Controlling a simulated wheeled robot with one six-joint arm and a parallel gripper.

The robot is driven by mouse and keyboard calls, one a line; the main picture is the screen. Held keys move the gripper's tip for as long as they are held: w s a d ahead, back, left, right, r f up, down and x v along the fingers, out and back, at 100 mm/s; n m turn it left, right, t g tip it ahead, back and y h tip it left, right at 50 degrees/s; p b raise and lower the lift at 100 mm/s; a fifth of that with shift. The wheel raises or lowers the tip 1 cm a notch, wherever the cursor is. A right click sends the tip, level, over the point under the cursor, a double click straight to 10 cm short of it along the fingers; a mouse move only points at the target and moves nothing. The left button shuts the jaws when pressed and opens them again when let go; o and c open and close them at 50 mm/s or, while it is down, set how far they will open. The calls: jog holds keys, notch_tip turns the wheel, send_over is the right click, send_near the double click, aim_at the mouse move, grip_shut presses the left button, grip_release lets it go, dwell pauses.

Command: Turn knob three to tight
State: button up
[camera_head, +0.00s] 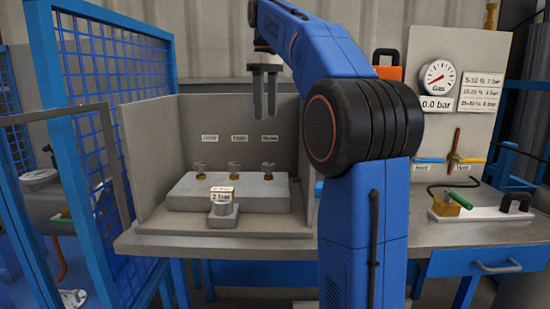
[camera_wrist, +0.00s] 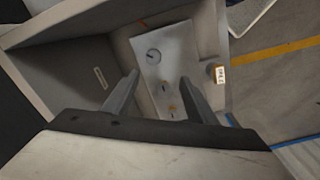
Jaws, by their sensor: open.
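Three small brass-topped knobs stand in a row on a grey block (camera_head: 190,190) inside a grey booth: a left knob (camera_head: 200,168), a middle knob (camera_head: 234,168) and a right knob (camera_head: 268,168). A small label is on the back wall above each; the text is too small to read surely. My gripper (camera_head: 264,112) is open and empty, pointing down, well above the right knob and apart from it. In the wrist view my gripper's fingers (camera_wrist: 160,80) are spread, with the block (camera_wrist: 180,55) and its knobs below and beyond them.
A small fixture marked "2 bar" (camera_head: 222,200) stands in front of the block. The booth's left wall (camera_head: 130,165) and a blue mesh fence (camera_head: 115,90) bound the left side. A gas gauge (camera_head: 437,77) and a green-handled tool (camera_head: 459,200) are on the right.

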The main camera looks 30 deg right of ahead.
jog(key=w+d, duration=0.1)
jog(key=d, duration=0.1)
send_near(269, 164)
notch_tip(269, 164, down, 8)
jog(key=shift+w+d+f, duration=0.1)
jog(key=shift+w+f, duration=0.05)
jog(key=shift+f, duration=0.05)
dwell(0.5)
jog(key=c, duration=1.1)
